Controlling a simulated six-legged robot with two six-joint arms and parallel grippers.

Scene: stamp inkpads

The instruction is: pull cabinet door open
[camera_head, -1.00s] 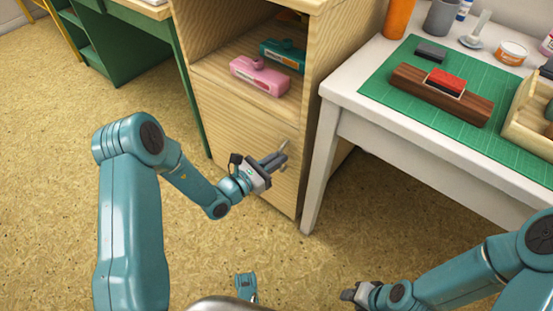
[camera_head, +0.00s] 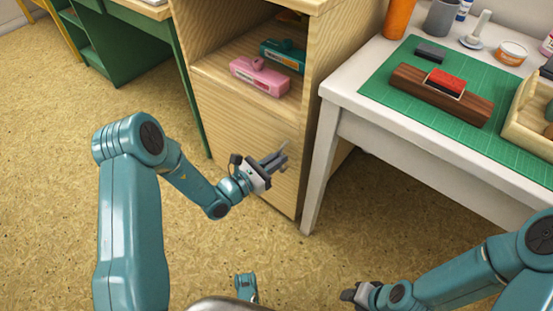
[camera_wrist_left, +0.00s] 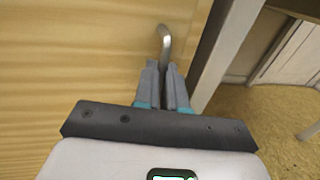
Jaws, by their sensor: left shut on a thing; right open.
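The wooden cabinet door (camera_head: 235,125) is the lower front panel of the cabinet, below an open shelf, and it looks closed. Its metal handle (camera_wrist_left: 166,42) stands near the right edge of the door. My left gripper (camera_head: 278,160) is at the handle, with its fingers shut on it; in the left wrist view the fingers (camera_wrist_left: 164,75) close around the handle's lower part and its upper end shows above them. My right gripper (camera_head: 350,294) is open and empty, low over the floor, away from the cabinet.
A pink inkpad (camera_head: 258,78) and a teal one (camera_head: 283,54) lie on the open shelf. A white table (camera_head: 345,95) with a green mat (camera_head: 385,88) stands close to the cabinet's right. The floor (camera_head: 60,190) before the cabinet is clear.

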